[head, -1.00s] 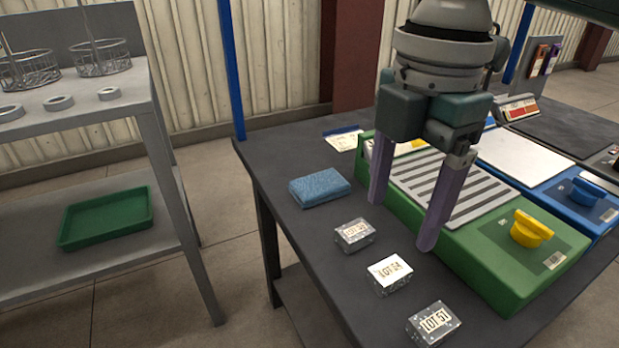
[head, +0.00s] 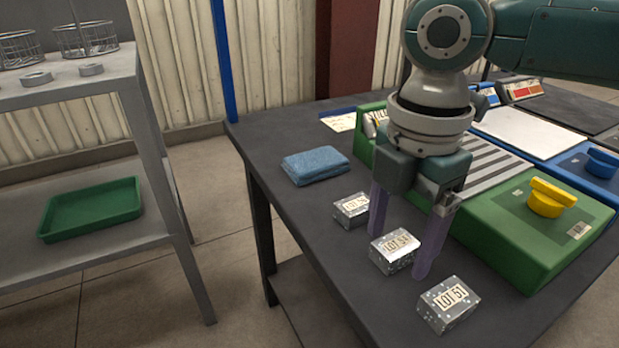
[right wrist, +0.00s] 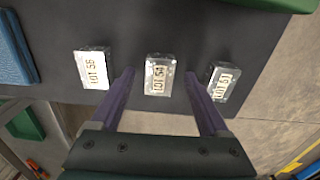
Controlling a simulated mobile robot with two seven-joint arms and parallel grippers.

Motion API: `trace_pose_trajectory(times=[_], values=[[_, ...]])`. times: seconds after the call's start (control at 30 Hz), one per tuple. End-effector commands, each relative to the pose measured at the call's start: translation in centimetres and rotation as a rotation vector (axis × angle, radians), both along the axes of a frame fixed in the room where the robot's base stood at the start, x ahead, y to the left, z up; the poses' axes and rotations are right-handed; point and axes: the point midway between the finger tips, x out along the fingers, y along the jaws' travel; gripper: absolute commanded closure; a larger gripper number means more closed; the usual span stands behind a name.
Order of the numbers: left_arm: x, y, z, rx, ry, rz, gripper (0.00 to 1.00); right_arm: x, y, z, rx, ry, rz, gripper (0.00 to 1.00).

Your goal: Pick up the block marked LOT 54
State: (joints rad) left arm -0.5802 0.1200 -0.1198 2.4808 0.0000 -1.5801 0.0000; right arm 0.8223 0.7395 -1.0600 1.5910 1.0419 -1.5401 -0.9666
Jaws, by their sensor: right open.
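The block marked LOT 54 (head: 394,252) is a small speckled grey block with a pale label. It lies on the dark table as the middle one of three; its label reads clearest in the right wrist view (right wrist: 159,74). My right gripper (head: 400,253) is open and points down, with one purple finger on each side of this block. The right wrist view shows the block between the fingertips (right wrist: 159,76), with gaps on both sides. I cannot tell how far down the fingers reach beside it. My left gripper is out of view.
The LOT 51 block (head: 448,304) lies to the right, close to one finger. Another marked block (head: 351,210) lies to the left. A folded blue cloth (head: 315,166) lies behind. A green unit with a yellow knob (head: 520,235) stands right of the gripper.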

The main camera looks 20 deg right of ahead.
Motion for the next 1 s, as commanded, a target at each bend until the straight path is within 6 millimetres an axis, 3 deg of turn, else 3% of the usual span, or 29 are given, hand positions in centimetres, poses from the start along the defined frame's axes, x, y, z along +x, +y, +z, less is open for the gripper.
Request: trace_pose_trajectory(times=[0.17,0.87,1.0], values=[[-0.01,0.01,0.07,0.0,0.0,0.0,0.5,0.02,0.0,0.07,0.0,-0.001,0.0,0.21],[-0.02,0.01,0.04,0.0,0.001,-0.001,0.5,0.01,-0.02,0.09,0.0,-0.001,-0.001,1.0],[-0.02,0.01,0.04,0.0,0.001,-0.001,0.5,0.01,-0.02,0.1,0.0,-0.001,-0.001,1.0]])
